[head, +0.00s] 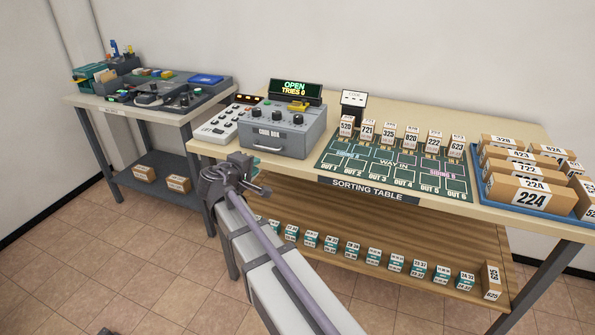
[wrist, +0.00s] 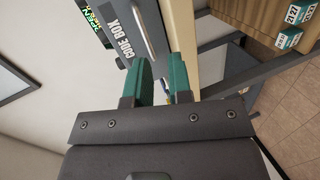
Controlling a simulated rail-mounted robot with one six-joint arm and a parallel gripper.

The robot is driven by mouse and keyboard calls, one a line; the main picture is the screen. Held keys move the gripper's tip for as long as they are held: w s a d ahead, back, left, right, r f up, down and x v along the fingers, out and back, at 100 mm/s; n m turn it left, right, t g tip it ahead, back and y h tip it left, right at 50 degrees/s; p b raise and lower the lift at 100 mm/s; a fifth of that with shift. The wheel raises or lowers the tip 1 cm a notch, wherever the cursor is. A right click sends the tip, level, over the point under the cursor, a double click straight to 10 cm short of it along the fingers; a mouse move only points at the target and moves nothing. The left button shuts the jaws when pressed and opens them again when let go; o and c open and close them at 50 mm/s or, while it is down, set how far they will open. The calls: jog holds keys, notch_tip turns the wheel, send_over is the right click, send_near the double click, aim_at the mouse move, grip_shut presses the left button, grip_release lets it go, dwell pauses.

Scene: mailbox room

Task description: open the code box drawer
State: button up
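The code box (head: 290,127) is a grey box with several dark knobs, standing on the sorting table. The display above it (head: 295,91) reads OPEN, TRIES 0. A light handle (head: 268,148) is on its front, and the drawer front looks flush with the box. In the wrist view the CODE BOX label (wrist: 123,38) shows beyond the fingers. My gripper (head: 259,187) is in front of and below the box, near the table's front edge. In the wrist view its two green fingers (wrist: 161,83) are apart with nothing clearly held between them.
A white keypad unit (head: 235,118) stands left of the box. Number blocks (head: 391,134) stand in a row on the green sorting mat (head: 390,180). A blue tray (head: 510,204) of cartons is at the right. A grey side table (head: 90,103) stands left; floor in front is clear.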

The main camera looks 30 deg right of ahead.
aim_at(265, 148)
jog(key=shift+n+t, duration=0.7)
jog(key=x, duration=0.3)
jog(key=w+r+b+x, duration=0.1)
jog(key=x, duration=0.3)
jog(key=b+x, duration=0.1)
jog(key=x, duration=0.3)
jog(key=shift+w+a+r, duration=0.15)
jog(key=shift+a+r, duration=0.1)
jog(key=shift+r, duration=0.1)
jog(key=shift+c, duration=0.5)
grip_shut()
